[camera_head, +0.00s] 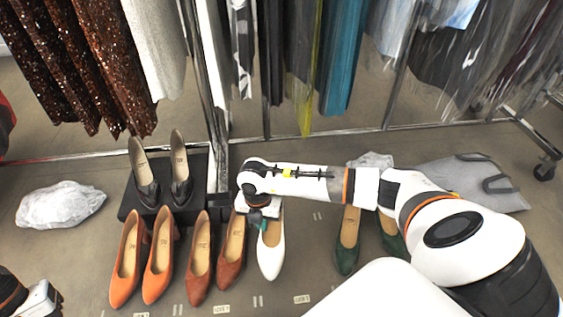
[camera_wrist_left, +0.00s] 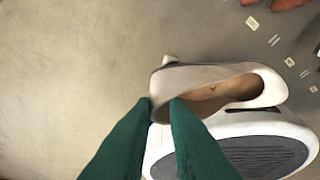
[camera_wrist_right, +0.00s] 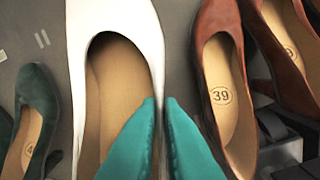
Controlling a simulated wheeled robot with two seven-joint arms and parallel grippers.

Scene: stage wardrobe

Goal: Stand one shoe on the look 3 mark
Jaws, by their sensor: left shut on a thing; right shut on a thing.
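A white shoe (camera_head: 270,262) is upright, toe toward me, just right of the brown pair in the head view. My right gripper (camera_head: 262,212) is shut on one side wall of it; the right wrist view shows the teal fingers (camera_wrist_right: 160,105) on the rim of this white shoe (camera_wrist_right: 84,60). Whether its sole touches the floor is unclear. My left gripper (camera_wrist_left: 162,105) is shut on a second pale shoe (camera_wrist_left: 225,78), beside my own base. A small floor label (camera_head: 301,299) lies right of the white shoe's toe; its text is too blurred to read surely.
Brown shoes (camera_head: 200,262) and orange shoes (camera_head: 127,262) stand at left, green shoes (camera_head: 347,243) at right. Black shoes (camera_head: 180,175) stand on a dark riser (camera_head: 200,190). A plastic bundle (camera_head: 60,205) lies left. Clothes racks (camera_head: 330,138) close off the back.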

